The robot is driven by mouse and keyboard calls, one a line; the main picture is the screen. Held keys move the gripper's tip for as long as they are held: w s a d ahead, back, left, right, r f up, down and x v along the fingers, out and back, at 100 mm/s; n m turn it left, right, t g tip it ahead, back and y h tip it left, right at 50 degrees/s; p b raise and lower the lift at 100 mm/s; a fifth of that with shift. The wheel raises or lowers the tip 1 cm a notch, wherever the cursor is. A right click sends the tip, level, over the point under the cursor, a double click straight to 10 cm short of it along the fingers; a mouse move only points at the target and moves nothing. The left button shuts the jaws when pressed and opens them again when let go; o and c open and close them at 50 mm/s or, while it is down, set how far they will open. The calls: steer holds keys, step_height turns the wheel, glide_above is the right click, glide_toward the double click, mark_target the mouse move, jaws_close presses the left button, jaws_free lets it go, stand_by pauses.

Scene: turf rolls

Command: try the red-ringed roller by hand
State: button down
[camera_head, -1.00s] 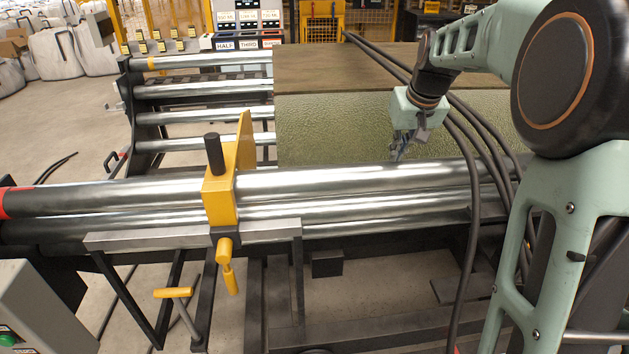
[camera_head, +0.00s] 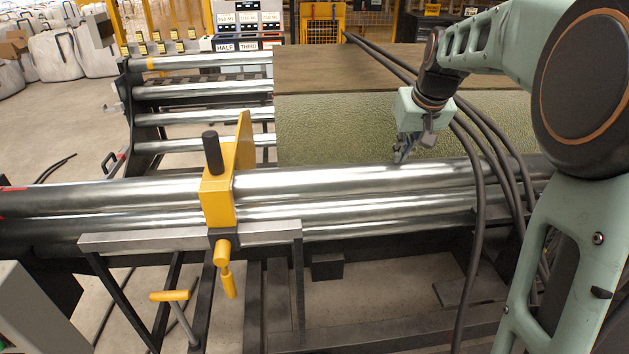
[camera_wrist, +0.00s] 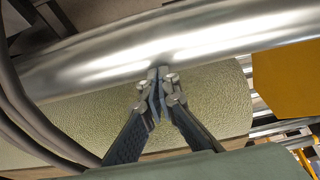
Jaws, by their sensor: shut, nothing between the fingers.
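The long steel front roller (camera_head: 330,180) crosses the head view, with only thin traces of red at its far left end. It also fills the upper part of the wrist view (camera_wrist: 110,62). My gripper (camera_head: 400,158) is beyond this roller, right of the yellow bracket (camera_head: 219,195), pointing down. In the wrist view my gripper's two fingertips (camera_wrist: 158,75) are together with nothing between them, at the roller's edge. I cannot tell whether they touch it.
Dark cables (camera_head: 480,155) hang over the roller near my arm. More rollers (camera_head: 205,117) stand at the back left. A yellow T-handle (camera_head: 170,296) sits below the bracket.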

steer(key=shift+s+d+f+g+p, duration=0.2)
steer(key=shift+s+d+f+g, duration=0.05)
steer(key=shift+s, duration=0.25)
steer(key=shift+s+d+f+g+p, duration=0.2)
steer(key=shift+s+d+g, duration=0.05)
steer(key=shift+s, duration=0.2)
steer(key=v, duration=0.1)
steer(key=p+v, duration=0.2)
steer(key=shift+w+a+r, duration=0.15)
steer(key=shift+a+r, duration=0.1)
steer(key=shift+r, duration=0.2)
steer(key=shift+a, duration=0.15)
